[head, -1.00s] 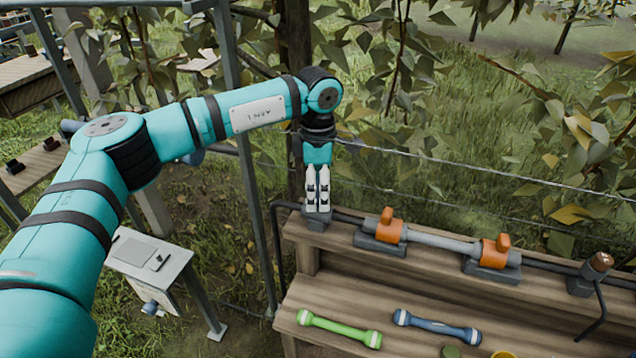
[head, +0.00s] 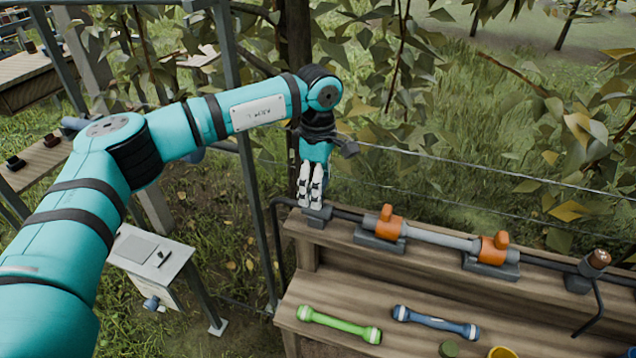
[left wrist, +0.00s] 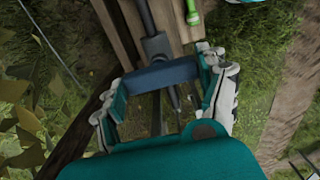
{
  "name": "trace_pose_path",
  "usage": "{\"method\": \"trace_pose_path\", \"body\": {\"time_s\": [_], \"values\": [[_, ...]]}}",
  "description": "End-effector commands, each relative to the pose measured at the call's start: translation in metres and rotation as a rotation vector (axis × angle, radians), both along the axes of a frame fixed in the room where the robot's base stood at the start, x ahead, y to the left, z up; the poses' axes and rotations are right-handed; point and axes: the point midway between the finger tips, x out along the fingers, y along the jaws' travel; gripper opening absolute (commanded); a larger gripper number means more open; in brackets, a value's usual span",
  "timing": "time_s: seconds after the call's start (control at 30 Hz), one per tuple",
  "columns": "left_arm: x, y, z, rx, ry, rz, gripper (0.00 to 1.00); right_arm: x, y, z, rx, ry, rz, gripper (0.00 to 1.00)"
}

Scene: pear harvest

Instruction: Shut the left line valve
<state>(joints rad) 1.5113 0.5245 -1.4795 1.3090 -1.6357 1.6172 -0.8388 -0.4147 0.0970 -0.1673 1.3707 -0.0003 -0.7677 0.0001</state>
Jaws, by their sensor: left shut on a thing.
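The left line valve sits at the left end of the pipe on the wooden bench, and its grey body (head: 318,216) shows just below my left gripper (head: 310,199). In the left wrist view, a blue handle (left wrist: 165,76) on top of the valve lies crosswise between the fingers of my left gripper (left wrist: 168,88), which is shut on it. The grey body (left wrist: 156,47) shows beyond it. In the head view the fingers largely hide the handle. My right gripper is not in view.
A brown-topped fitting (head: 599,259) is at the right end. A green tool (head: 339,325) and a blue tool (head: 436,322) lie on the lower shelf. A metal post (head: 236,130) stands left.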

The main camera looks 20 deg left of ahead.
Motion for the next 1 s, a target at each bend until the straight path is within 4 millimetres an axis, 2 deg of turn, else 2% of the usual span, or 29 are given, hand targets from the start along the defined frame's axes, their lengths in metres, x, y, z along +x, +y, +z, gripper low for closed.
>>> {"method": "trace_pose_path", "body": {"time_s": [0.1, 0.13, 0.33, 0.67, 0.77, 1.0], "values": [[0.001, 0.000, 0.002, 0.000, -0.005, -0.002, 0.42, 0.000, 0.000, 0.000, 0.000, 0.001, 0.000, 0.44], [0.001, 0.000, 0.002, 0.000, -0.005, -0.002, 0.75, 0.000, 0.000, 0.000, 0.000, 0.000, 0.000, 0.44], [0.001, 0.000, 0.001, 0.000, -0.003, -0.001, 1.00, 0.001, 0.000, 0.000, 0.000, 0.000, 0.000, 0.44], [0.001, 0.000, 0.004, 0.000, -0.003, -0.001, 1.00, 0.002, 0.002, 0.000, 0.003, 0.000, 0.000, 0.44], [0.001, 0.000, 0.015, -0.001, -0.004, 0.000, 1.00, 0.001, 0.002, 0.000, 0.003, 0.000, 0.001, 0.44], [0.001, 0.000, 0.066, -0.001, -0.006, 0.000, 1.00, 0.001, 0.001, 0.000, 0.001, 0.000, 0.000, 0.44]]}}
